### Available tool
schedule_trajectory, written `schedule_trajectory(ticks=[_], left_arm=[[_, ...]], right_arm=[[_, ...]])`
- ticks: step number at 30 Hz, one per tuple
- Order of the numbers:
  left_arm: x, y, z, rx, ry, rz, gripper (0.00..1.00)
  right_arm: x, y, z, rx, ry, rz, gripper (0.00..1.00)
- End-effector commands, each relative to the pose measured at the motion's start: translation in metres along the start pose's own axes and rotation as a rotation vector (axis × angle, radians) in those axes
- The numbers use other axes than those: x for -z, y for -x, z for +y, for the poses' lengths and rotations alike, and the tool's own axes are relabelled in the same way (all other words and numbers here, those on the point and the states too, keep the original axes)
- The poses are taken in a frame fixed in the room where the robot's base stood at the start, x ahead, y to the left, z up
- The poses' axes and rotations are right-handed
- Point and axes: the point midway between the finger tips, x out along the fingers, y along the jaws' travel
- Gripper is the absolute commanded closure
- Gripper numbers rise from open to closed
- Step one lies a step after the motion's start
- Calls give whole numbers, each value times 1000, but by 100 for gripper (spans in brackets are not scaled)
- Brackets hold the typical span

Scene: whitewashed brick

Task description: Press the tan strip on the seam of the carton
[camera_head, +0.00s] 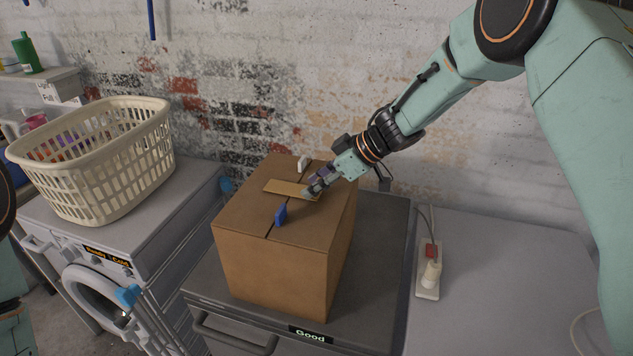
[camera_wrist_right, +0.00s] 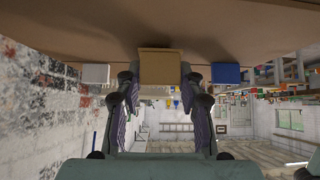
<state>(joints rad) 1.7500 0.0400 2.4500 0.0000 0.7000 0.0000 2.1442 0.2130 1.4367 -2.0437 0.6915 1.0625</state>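The brown carton (camera_head: 275,255) stands on a dark grey appliance top. The tan strip (camera_head: 283,187) lies across the seam on the carton's top. A blue tab (camera_head: 281,215) and a white tab (camera_head: 302,163) stand upright along the seam, on either side of the strip. My right gripper (camera_head: 312,191) is over the strip's right end and hides part of it. In the right wrist view, the tan strip (camera_wrist_right: 160,65) shows between the two spread fingers (camera_wrist_right: 160,88); contact cannot be made out. The blue tab (camera_wrist_right: 226,74) and white tab (camera_wrist_right: 95,74) flank them. My left gripper is out of view.
A cream laundry basket (camera_head: 97,165) sits on the washing machine (camera_head: 150,225) at the left. A power strip (camera_head: 429,275) with plugs lies on the light surface (camera_head: 510,275) at the right. A brick wall (camera_head: 270,80) stands behind.

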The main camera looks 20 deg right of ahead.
Motion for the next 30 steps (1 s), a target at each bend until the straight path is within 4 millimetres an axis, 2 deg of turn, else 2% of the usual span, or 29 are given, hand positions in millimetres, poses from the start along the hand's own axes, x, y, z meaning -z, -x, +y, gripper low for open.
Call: schedule_trajectory(ticks=[1,8,19,23,30], left_arm=[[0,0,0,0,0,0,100],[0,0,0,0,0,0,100],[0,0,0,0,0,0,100],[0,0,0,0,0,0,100],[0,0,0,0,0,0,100]], right_arm=[[0,0,0,0,0,0,57],[0,0,0,0,0,0,38],[0,6,1,-1,-2,1,38],[1,24,1,-3,-2,3,38],[1,75,2,-3,-1,5,38]])
